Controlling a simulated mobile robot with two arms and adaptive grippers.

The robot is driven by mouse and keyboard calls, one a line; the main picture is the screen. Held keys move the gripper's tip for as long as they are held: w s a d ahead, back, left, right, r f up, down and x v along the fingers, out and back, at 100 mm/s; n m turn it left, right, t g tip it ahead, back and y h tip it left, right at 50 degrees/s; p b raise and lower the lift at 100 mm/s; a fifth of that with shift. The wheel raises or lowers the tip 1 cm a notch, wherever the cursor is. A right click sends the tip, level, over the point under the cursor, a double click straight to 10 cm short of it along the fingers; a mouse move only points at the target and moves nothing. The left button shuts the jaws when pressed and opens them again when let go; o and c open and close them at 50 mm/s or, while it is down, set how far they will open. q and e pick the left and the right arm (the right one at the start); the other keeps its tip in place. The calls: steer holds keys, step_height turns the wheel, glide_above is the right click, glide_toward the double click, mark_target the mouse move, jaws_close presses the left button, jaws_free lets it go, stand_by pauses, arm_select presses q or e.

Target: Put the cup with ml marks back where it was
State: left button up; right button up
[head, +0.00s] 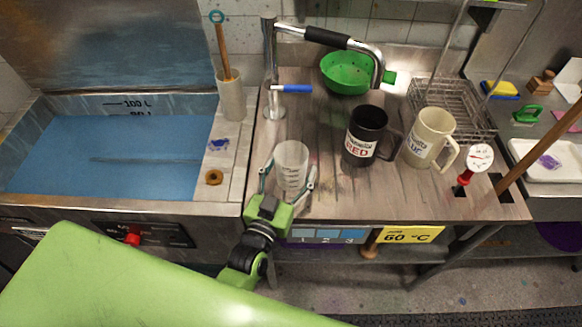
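The clear cup with ml marks (291,160) is upright at the left front of the wooden counter (330,200). My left gripper (290,174) reaches it from the front, with one finger on each side of the cup. The fingers look spread, with a narrow gap to the cup's wall at the left; contact at the right is hard to make out. The cup's lower part is partly hidden by the gripper. My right gripper is not in view.
A black mug (367,128) and a cream mug (426,135) stand to the right. A green bowl (347,77) is behind, under the tap (330,38). A wire rack (455,105) is at the back right. The blue-filled basin (110,150) lies left.

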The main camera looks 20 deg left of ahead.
arm_select(q)
steer(key=shift+r, duration=0.2)
steer(key=shift+s+f, duration=0.15)
steer(key=shift+s, duration=0.15)
steer(key=s, duration=0.3)
steer(key=s+b, duration=0.1)
steer(key=s, duration=0.3)
steer(key=s+b, duration=0.1)
steer(key=s, duration=0.2)
steer(key=shift+s+a, duration=0.15)
steer(key=shift+a, duration=0.15)
steer(key=shift+s, duration=0.55)
